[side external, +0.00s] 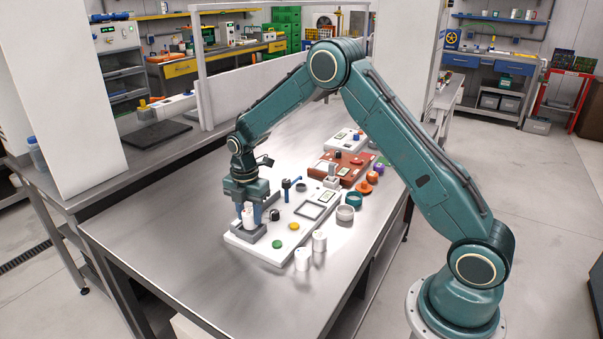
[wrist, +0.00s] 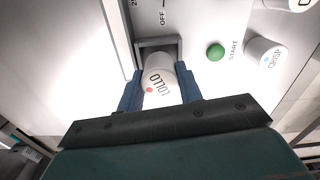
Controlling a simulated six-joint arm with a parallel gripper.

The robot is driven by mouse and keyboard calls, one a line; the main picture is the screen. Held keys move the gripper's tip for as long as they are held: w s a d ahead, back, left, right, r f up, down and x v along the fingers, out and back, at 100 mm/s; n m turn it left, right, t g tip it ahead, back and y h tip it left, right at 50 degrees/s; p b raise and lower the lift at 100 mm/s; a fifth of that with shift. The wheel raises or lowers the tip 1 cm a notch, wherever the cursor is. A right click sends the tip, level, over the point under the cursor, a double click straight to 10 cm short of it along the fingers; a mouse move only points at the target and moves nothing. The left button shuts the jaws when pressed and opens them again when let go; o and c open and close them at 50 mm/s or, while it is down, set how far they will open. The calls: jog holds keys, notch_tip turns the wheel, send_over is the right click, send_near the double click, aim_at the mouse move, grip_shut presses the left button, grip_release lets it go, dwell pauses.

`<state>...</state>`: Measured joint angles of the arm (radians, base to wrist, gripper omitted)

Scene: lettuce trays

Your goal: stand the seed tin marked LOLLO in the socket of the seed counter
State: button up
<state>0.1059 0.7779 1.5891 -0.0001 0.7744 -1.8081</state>
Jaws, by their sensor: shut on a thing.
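The seed tin marked LOLLO (wrist: 157,84) is white with a red dot, and it also shows in the side view (side external: 249,214). My gripper (side external: 248,212) is shut on it, with a blue finger on each side in the wrist view (wrist: 160,92). The seed counter (side external: 262,251) is a white panel on the table. Its grey, square-walled socket (wrist: 160,43) is at the tin's lower end, and in the side view (side external: 249,234) it is right below my fingers. I cannot tell whether the tin rests on the socket floor.
A tin marked CRISP (wrist: 264,55) stands right of the green START button (wrist: 216,52). Two white tins (side external: 302,259) (side external: 319,240) stand by the counter's front edge. The table's left side (side external: 150,215) is clear.

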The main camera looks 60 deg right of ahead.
jog(key=shift+f, duration=0.8)
dwell(0.4)
jog(key=o, duration=1.1)
jog(key=shift+c, duration=0.2)
jog(key=shift+r, duration=0.15)
jog(key=shift+r, duration=3.6)
notch_tip(320, 180, up, 8)
jog(key=shift+r, duration=0.2)
